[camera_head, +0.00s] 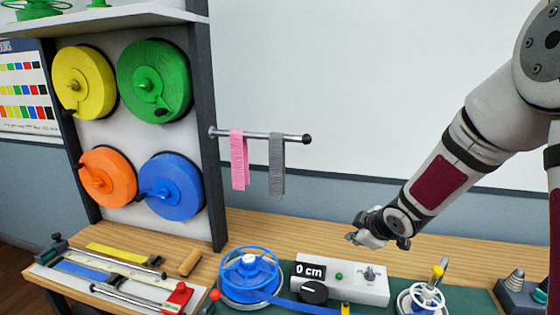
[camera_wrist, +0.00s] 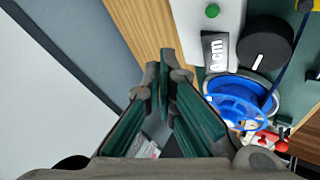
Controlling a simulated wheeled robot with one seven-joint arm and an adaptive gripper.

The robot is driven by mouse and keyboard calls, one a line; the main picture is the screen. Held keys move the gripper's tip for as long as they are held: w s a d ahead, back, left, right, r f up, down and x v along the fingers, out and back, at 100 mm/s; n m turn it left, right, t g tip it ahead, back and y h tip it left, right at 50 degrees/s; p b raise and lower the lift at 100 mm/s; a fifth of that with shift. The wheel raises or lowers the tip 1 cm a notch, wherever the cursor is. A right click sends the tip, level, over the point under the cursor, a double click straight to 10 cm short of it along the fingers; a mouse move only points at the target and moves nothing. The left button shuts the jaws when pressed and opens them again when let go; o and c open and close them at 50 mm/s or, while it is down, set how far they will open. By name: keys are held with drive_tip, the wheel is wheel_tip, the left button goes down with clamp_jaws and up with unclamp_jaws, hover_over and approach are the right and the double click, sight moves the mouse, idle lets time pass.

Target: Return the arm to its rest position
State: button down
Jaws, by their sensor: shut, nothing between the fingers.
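My gripper (camera_head: 378,228) is in the right half of the head view, at the end of my grey arm. It hangs in the air above the back of the wooden bench (camera_head: 250,228), behind the white control box. In the wrist view my gripper's two green-padded fingers (camera_wrist: 166,80) are close together at their tips, with nothing held between them. The arm reaches in from the upper right, bent down toward the bench.
A control box (camera_head: 372,292) reading "0 cm" and a blue reel (camera_head: 250,275) stand below the gripper. A rail (camera_head: 262,134) carries pink (camera_head: 238,165) and grey straps (camera_head: 277,165). Yellow (camera_head: 84,82), green (camera_head: 154,80), orange (camera_head: 107,177) and blue spools (camera_head: 172,186) hang left. The upper right wall is clear.

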drive_tip(key=s+d+r+m+h, duration=0.35)
drive_tip(key=s+r+m, duration=0.35)
drive_tip(key=s+r, duration=0.75)
drive_tip(key=s+a+r+m+g+y, duration=0.1)
drive_tip(key=s+a+r+m, duration=0.1)
drive_tip(key=s, duration=0.7)
drive_tip(key=s+a+r+m+g+y, duration=0.1)
drive_tip(key=s+a+r+m, duration=0.1)
drive_tip(key=s, duration=0.8)
drive_tip(key=shift+a+r+m+g, duration=0.2)
drive_tip(key=shift+a+m+g, duration=0.1)
drive_tip(key=shift+a+m, duration=0.45)
